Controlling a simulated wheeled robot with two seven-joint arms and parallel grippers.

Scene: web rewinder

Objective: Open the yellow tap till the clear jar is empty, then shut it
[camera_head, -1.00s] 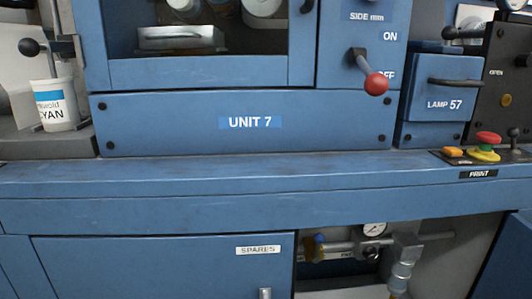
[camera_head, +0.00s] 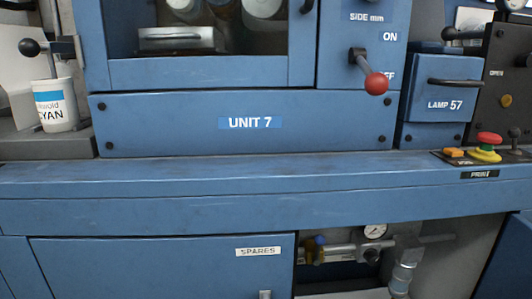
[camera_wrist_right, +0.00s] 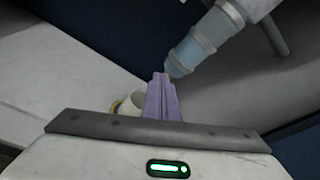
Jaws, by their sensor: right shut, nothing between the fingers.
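The clear jar (camera_head: 402,279) hangs under a grey pipe fitting in the opening at the lower right of the head view. In the right wrist view the jar (camera_wrist_right: 192,50) is pale blue and slants in from the upper right. I cannot tell its liquid level. My right gripper (camera_wrist_right: 162,80) shows as purple fingers, shut and empty, with the tips close by the jar's lower end. I cannot tell if they touch. The yellow tap is not clearly seen; it may be hidden by the fingers or below the head view. My left gripper is not in view.
A white cup (camera_wrist_right: 132,104) stands left of the fingers, with a yellowish edge beside it. In the opening are a gauge (camera_head: 374,231), a blue knob (camera_head: 320,240) and a grey pipe. The SPARES door (camera_head: 160,268) bounds the opening on the left.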

